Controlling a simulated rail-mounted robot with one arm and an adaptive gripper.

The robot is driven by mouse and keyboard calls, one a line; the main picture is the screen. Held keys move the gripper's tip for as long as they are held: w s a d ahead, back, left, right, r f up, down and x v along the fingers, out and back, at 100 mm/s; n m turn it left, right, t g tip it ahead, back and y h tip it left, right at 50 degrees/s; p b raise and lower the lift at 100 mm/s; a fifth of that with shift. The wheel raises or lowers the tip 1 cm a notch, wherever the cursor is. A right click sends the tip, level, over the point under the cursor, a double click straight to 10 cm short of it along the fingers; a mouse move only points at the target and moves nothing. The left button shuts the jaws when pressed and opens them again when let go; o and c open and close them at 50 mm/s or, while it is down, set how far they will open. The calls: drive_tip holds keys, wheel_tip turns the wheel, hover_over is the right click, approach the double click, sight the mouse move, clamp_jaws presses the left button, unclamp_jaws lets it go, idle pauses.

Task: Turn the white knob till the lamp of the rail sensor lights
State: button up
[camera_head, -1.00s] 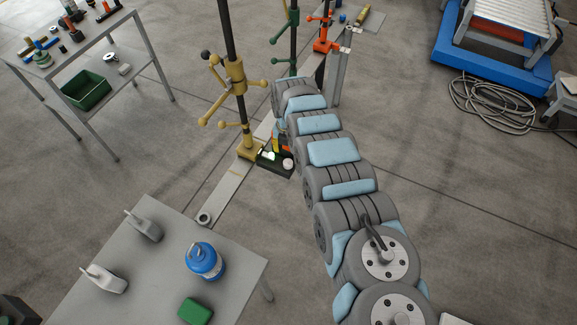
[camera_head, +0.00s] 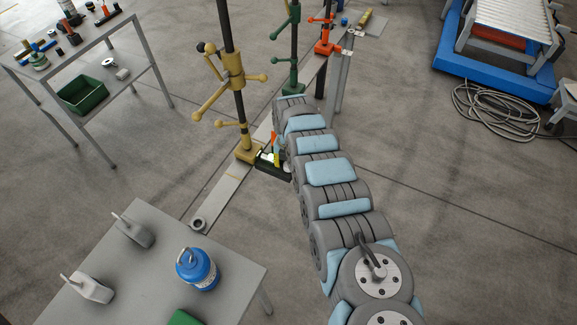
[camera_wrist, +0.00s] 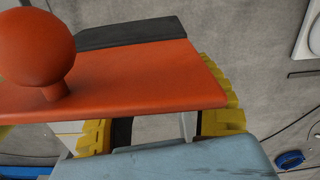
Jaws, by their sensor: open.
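I cannot make out the white knob; my arm covers the unit's right end. My gripper (camera_head: 275,146) is at this unit, mostly hidden by my arm. In the wrist view my gripper (camera_wrist: 160,130) is open, its yellow ridged fingers apart. An orange plate with a ball (camera_wrist: 130,75) crosses close in front of them.
The yellow stand (camera_head: 231,66) with ball-ended handles rises just left of my gripper. Green (camera_head: 292,40) and orange (camera_head: 325,35) stands are farther along the rail (camera_head: 222,195). A grey table (camera_head: 225,270) with a blue canister (camera_head: 197,268) is at the front left.

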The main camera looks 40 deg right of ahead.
drive_tip(key=c, duration=0.7)
drive_tip(key=shift+r+m+p, duration=0.1)
drive_tip(key=shift+m+p, duration=0.4)
drive_tip(key=shift+m, duration=0.4)
drive_tip(key=o, duration=0.7)
drive_tip(key=shift+r, duration=0.1)
drive_tip(key=shift+r+p, duration=2.15)
drive_tip(key=shift+r, duration=0.25)
